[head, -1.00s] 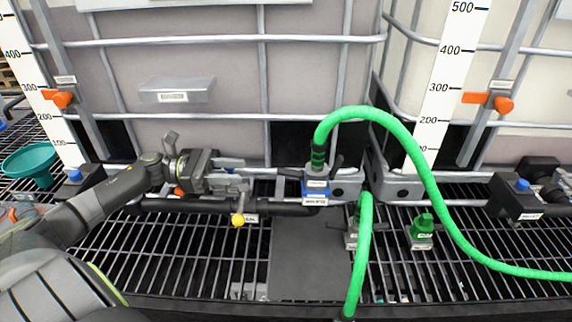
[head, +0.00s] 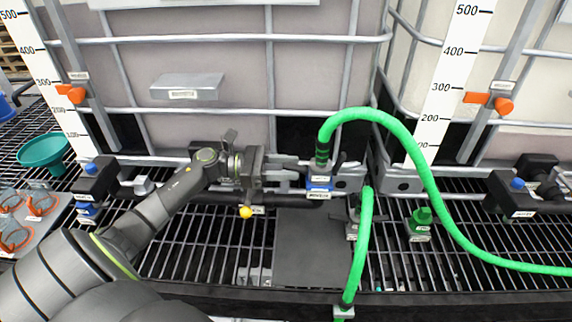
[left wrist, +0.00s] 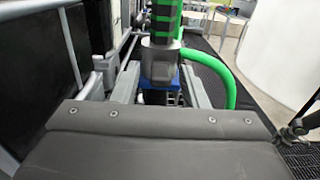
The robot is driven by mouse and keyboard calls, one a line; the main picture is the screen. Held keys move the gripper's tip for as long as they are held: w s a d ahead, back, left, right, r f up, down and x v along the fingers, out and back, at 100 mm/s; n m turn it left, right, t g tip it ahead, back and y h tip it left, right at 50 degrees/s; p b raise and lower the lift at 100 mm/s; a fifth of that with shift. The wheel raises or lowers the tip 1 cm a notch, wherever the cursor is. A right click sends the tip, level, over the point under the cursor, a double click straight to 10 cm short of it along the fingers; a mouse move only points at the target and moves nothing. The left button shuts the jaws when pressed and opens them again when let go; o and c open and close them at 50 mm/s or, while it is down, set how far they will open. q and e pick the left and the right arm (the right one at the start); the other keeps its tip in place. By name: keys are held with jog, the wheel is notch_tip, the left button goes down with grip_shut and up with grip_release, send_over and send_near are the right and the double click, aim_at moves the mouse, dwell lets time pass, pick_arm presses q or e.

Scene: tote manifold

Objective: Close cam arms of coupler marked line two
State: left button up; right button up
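A coupler (head: 321,181) with a blue body and white tags stands at the end of the black pipe, under the black-ribbed end of the green hose (head: 385,118). A dark cam arm (head: 340,161) sticks out at its right, angled upward. The tag text is too small to read. My left gripper (head: 298,170) points right, its fingertips just left of the coupler. In the left wrist view its two fingers (left wrist: 160,92) are spread, with the grey and blue coupler (left wrist: 160,58) ahead between them; contact cannot be told. My right gripper is not in view.
A second grey coupling (head: 352,226) and a green fitting (head: 420,222) stand on the grating at right. Caged tanks rise behind. A dark plate (head: 305,255) lies clear in front.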

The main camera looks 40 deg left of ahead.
aim_at(292, 165)
pick_arm(q)
grip_shut()
jog(key=shift+r+g, duration=0.15)
jog(key=shift+g, duration=0.15)
jog(key=shift+r+g+y, duration=0.35)
jog(key=shift+g+y, duration=0.05)
jog(key=shift+y, duration=0.4)
jog(key=shift+w+d+r+g+y, duration=0.15)
jog(key=shift+r+g+y, duration=0.15)
jog(key=shift+y, duration=0.3)
jog(key=shift+w+d+r+g+y, duration=0.1)
jog(key=shift+r+g+y, duration=0.15)
jog(key=shift+y, duration=0.35)
jog(key=shift+w+d+r+g+y+b, duration=0.1)
jog(key=shift+d+r+g+y+b, duration=0.1)
jog(key=shift+g+y+b, duration=0.3)
jog(key=shift+w+d+r+g+y+b, duration=0.15)
jog(key=shift+g+y+b, duration=0.15)
jog(key=shift+y, duration=0.3)
jog(key=shift+w+d+r+g+y+b, duration=0.15)
jog(key=shift+d+r+g+y+b, duration=0.15)
jog(key=shift+g+y+b, duration=0.45)
jog(key=shift+w+d+r+g+y+b, duration=0.15)
jog(key=shift+d+g+y+b, duration=0.25)
jog(key=shift+y+b, duration=0.6)
jog(key=shift+r+y, duration=0.1)
jog(key=shift+y, duration=0.15)
